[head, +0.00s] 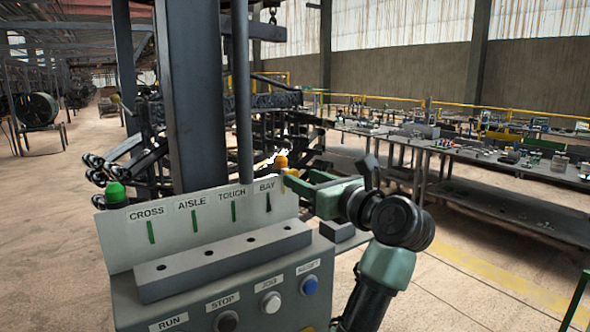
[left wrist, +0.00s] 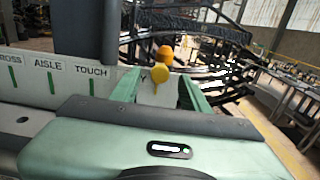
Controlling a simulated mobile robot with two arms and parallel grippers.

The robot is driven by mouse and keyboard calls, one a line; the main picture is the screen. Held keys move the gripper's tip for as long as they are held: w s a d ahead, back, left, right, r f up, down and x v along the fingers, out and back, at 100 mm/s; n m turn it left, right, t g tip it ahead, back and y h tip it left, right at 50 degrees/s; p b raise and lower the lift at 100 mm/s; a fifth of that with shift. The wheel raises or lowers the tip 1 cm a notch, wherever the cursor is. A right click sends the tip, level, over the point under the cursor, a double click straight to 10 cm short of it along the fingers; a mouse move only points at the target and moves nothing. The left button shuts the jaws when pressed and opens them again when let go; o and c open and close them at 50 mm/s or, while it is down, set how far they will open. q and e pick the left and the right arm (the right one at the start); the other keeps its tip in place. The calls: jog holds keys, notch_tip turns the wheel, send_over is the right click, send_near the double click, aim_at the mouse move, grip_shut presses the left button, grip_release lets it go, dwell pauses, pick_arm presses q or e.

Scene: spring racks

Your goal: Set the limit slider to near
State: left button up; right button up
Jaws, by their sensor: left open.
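A grey control console (head: 225,285) has a pale upright panel (head: 170,245) marked CROSS, AISLE, TOUCH and BAY, with a narrow slot or pointer under each word. No label reading limit or near is legible, so I cannot tell which part is the limit slider. A yellow knob (head: 291,172) shows at the panel's right end, below an orange lamp (head: 281,161). My left gripper (head: 303,181) is open at that end. In the left wrist view the yellow knob (left wrist: 160,73) appears between its green fingers; contact cannot be told. My right gripper is not in view.
RUN, STOP, JOG and RESET buttons (head: 271,302) line the console front below a grey bar (head: 225,262) with several holes. A dark post (head: 195,100) rises behind. Workbenches (head: 510,185) stand at right.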

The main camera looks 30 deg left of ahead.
aim_at(295, 175)
pick_arm(q)
jog(key=p+x, duration=0.1)
jog(key=x, duration=0.4)
jog(key=shift+f, duration=0.1)
grip_shut()
dwell(1.2)
